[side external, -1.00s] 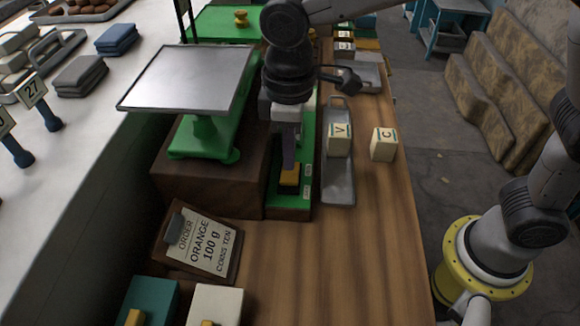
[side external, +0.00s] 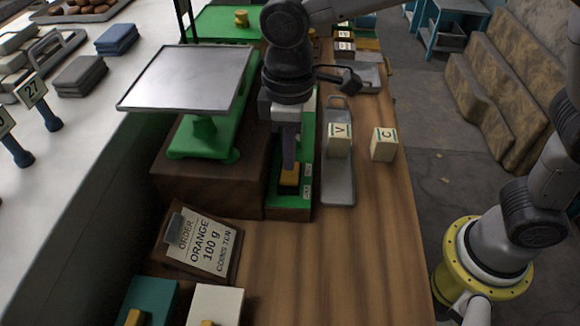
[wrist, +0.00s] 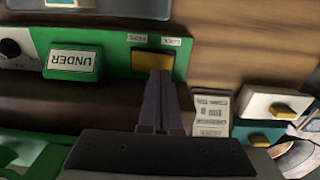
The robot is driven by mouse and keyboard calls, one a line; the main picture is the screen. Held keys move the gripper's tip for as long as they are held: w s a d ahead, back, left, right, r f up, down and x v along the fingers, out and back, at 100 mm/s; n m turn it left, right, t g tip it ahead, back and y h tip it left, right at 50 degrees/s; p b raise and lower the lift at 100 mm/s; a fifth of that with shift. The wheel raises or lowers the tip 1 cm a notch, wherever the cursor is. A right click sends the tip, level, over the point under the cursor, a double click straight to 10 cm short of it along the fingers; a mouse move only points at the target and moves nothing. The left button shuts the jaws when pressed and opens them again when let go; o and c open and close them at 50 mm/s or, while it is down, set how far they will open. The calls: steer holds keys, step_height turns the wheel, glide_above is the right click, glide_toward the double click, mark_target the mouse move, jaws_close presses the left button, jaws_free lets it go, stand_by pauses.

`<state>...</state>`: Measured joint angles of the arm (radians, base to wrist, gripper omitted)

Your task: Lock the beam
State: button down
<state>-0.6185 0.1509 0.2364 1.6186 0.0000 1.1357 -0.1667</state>
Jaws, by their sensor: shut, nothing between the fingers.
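The green balance (side external: 205,140) with its flat silver pan (side external: 190,78) stands on a dark wooden base. A yellow block (side external: 290,176) sits on a dark patch at the near end of the green strip beside it. In the wrist view the yellow block (wrist: 158,62) lies below two small labels, and the right one (wrist: 171,41) appears to read LOCK. My gripper (side external: 289,165) points down with its fingers together and empty, tips at the yellow block. In the wrist view the fingertips (wrist: 160,74) overlap the block's edge; I cannot tell whether they touch it. The beam itself is not clearly visible.
A grey tray (side external: 338,185) holds a cream block marked V (side external: 339,140); a block marked C (side external: 383,144) stands right of it. An order board (side external: 203,243) and teal (side external: 150,296) and white (side external: 215,303) boxes are nearer. The wooden counter's near right is clear.

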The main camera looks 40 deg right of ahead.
mark_target(290, 176)
steer(key=shift+f, duration=1.55)
stand_by(1.0)
steer(key=shift+r, duration=3.55)
steer(key=s+d+r+m+t, duration=0.2)
steer(key=s+d+r, duration=0.15)
steer(key=d, duration=0.45)
steer(key=s+d+r+m+t, duration=0.1)
steer(key=s+d+r+m, duration=0.15)
steer(key=d+r, duration=0.45)
steer(key=s+d+f+m+t, duration=0.2)
steer(key=s+d+f+m, duration=0.2)
steer(key=s+d+f, duration=0.4)
step_height(290, 176, down, 2)
steer(key=shift+s+f+t, duration=0.1)
steer(key=shift+s+t, duration=0.2)
steer(key=shift+s, duration=0.9)
